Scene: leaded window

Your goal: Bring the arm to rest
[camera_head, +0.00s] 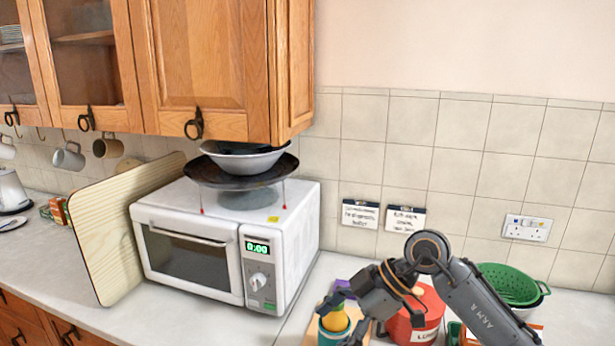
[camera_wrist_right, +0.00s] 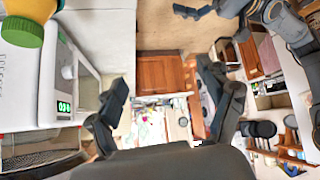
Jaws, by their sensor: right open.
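My right arm (camera_head: 482,302) reaches in from the lower right in the head view. Its gripper (camera_head: 342,318) hangs low over the counter, in front of the microwave's right side. In the right wrist view the two fingers of this gripper (camera_wrist_right: 168,108) stand wide apart with nothing between them. A yellow and green item (camera_head: 335,320) shows close behind the gripper in the head view; whether they touch is unclear. Dark jointed parts at the upper right of the wrist view look like my left arm (camera_wrist_right: 275,15); its jaw state is unclear.
A white microwave (camera_head: 190,255) carries a dark pan and bowl (camera_head: 245,160). A wooden board (camera_head: 105,235) leans beside it. A red canister (camera_head: 418,310) and a green colander (camera_head: 510,283) stand close to my right arm. The counter front left of centre (camera_head: 180,325) is clear.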

